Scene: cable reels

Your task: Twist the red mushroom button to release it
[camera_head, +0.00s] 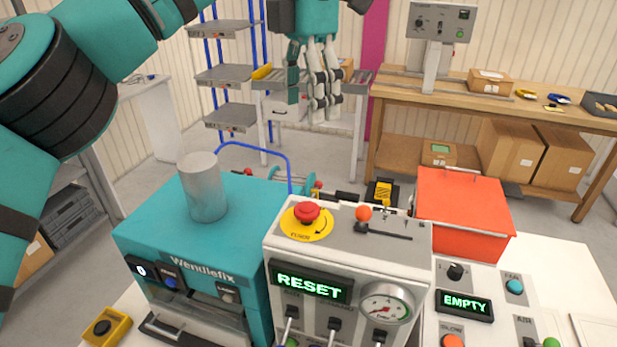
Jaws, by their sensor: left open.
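The red mushroom button (306,212) stands on a round yellow plate (318,231) with a curved arrow, on top of the grey control box (390,262). The display on the front of this box reads RESET (309,286). My left gripper (322,110) hangs in the upper middle of the head view with its fingers pointing down. It is open and empty, above and well apart from the button in the picture. My right gripper does not show.
A teal machine (150,243) with a grey cylinder (203,188) stands left of the control box. An orange-knobbed lever (363,213) is right of the button. A red bin (465,205) and a panel reading EMPTY (464,304) are further right. The space above the button looks clear.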

